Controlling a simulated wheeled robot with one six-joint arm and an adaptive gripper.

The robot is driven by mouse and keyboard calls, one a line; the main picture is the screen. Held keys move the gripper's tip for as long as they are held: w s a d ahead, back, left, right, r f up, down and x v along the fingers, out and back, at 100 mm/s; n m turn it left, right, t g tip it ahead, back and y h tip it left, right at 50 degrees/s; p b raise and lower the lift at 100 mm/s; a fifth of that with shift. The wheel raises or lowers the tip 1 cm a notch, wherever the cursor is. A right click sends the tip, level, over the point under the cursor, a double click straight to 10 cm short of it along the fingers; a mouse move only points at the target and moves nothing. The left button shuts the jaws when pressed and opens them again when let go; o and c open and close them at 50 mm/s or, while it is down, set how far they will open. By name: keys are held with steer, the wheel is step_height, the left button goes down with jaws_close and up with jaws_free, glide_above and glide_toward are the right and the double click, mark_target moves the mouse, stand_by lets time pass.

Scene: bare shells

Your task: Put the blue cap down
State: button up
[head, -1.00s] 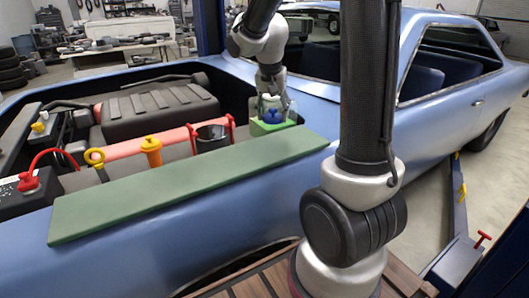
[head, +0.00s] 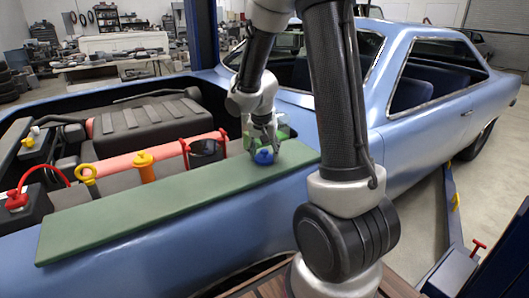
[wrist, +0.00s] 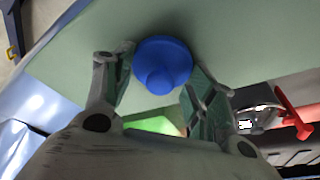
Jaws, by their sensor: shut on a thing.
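The blue cap (head: 264,157) is held in my gripper (head: 264,140), over the right part of the green mat (head: 150,207) on the car's fender. In the wrist view the blue cap (wrist: 162,65) sits between the two fingers of my gripper (wrist: 160,75), with its knob facing the camera. The green mat (wrist: 240,40) lies behind it. I cannot tell whether the cap touches the mat or hangs just above it.
A green block (head: 282,133) stands behind my gripper at the engine bay's edge. The mat's left and middle are clear.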

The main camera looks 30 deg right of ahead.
steer(key=o, duration=0.9)
steer(key=shift+f, duration=0.1)
steer(key=shift+o, duration=0.2)
steer(key=shift+r, duration=0.3)
steer(key=s+v, duration=0.1)
steer(key=v, duration=1.2)
steer(key=s+a+r+n+t+y, duration=0.1)
steer(key=s+n, duration=0.3)
steer(key=s, duration=0.6)
steer(key=s+a+r+n+y, duration=0.1)
steer(key=s+r+n, duration=0.2)
steer(key=s, duration=0.7)
steer(key=shift+a+r+n+t, duration=0.3)
steer(key=shift+n+t, duration=0.1)
steer(key=shift+n, duration=0.4)
